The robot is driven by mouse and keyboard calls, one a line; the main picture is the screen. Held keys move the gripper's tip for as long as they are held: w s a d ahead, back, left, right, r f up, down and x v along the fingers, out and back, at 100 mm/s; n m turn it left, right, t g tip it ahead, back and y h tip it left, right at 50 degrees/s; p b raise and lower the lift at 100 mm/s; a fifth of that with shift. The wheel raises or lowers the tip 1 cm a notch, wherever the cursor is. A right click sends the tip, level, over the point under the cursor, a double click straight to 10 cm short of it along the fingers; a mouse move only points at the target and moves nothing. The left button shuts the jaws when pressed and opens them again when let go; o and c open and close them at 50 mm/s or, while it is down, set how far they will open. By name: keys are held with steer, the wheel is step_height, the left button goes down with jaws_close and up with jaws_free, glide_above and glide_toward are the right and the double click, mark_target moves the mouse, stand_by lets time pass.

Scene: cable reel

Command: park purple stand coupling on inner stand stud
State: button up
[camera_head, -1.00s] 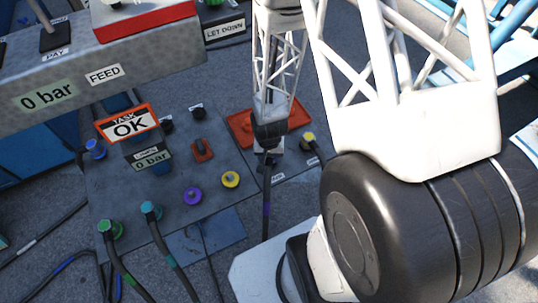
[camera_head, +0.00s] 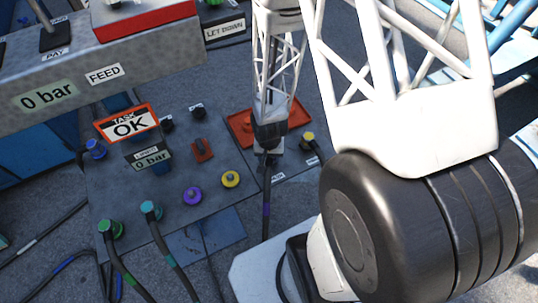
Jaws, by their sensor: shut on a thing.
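My gripper (camera_head: 268,148) is at upper centre, pointing down in front of a red tray. It is shut on the top end of a dark hose with a purple band (camera_head: 266,209). The coupling itself is mostly hidden by the fingers, and the hose hangs straight down from it. The gripper is at the small plate beside the grey panel, left of a yellow-collared coupling (camera_head: 309,138). I cannot make out the inner stand stud. Whether the coupling touches a stud is hidden.
The grey panel (camera_head: 115,195) carries purple (camera_head: 192,196) and yellow (camera_head: 231,179) ports, a red switch (camera_head: 202,150) and green (camera_head: 110,229) and teal (camera_head: 151,209) hose couplings. An orange-framed "TASK OK" sign (camera_head: 128,123) stands behind. My own large arm links fill the right side.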

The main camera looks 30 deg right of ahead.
steer(key=shift+f, duration=0.25)
steer(key=o, duration=1.1)
steer(key=shift+r, duration=3.9)
